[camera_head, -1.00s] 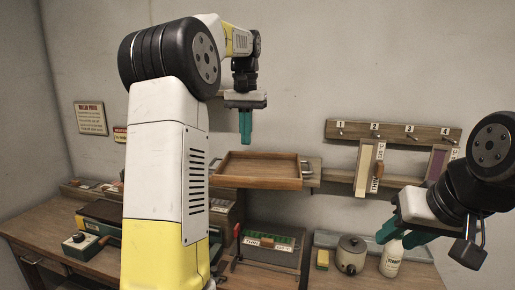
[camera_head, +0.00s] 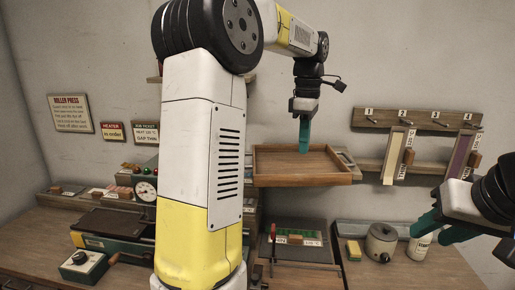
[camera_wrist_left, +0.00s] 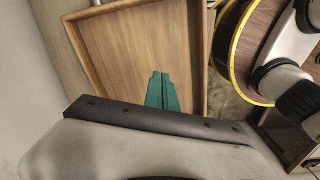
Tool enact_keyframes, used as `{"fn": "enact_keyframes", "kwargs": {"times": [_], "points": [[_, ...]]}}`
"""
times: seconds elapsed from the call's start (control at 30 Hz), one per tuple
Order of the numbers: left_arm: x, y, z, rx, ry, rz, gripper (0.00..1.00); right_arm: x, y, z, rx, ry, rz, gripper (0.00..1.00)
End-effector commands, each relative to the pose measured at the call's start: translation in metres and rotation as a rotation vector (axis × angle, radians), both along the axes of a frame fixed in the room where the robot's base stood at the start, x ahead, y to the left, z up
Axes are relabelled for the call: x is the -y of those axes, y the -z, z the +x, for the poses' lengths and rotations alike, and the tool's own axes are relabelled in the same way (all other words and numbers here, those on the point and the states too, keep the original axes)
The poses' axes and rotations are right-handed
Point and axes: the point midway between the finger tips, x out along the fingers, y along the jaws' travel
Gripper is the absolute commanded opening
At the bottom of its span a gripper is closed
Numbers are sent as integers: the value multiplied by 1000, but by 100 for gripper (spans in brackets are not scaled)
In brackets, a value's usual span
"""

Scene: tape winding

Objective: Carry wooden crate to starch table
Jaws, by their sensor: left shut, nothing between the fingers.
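The wooden crate (camera_head: 300,181), a shallow open tray with a flat wooden base, sits at the wall shelf in the middle. It also fills much of the left wrist view (camera_wrist_left: 135,50) and looks empty. My left gripper (camera_head: 304,135) points down over the crate's inside, shut and empty, with its teal fingers together in the left wrist view (camera_wrist_left: 162,92). Whether the fingertips touch the base is unclear. My right gripper (camera_head: 443,229) is at the right, its teal fingers apart, near a white bottle (camera_head: 420,246). The right table (camera_head: 400,275) carries this bottle and a pot (camera_head: 381,243).
A wall rack with numbered pegs (camera_head: 420,118) hangs at the right with boards below it. A yellow block (camera_head: 353,250) lies beside the pot. A press (camera_head: 110,225) with a gauge (camera_head: 146,191) stands at left.

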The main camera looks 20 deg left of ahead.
Motion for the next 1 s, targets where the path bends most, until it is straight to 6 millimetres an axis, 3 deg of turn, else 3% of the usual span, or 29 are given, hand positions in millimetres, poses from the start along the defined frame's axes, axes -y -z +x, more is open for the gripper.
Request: {"fn": "enact_keyframes", "kwargs": {"times": [0.27, 1.0], "points": [[-34, 1, -1, 0, -21, 0, 0, 0, 0, 0, 0, 0, 0, 36], [-198, 1, -1, 0, -20, 1, 0, 0, 0, 0, 0, 0, 0, 36]]}}
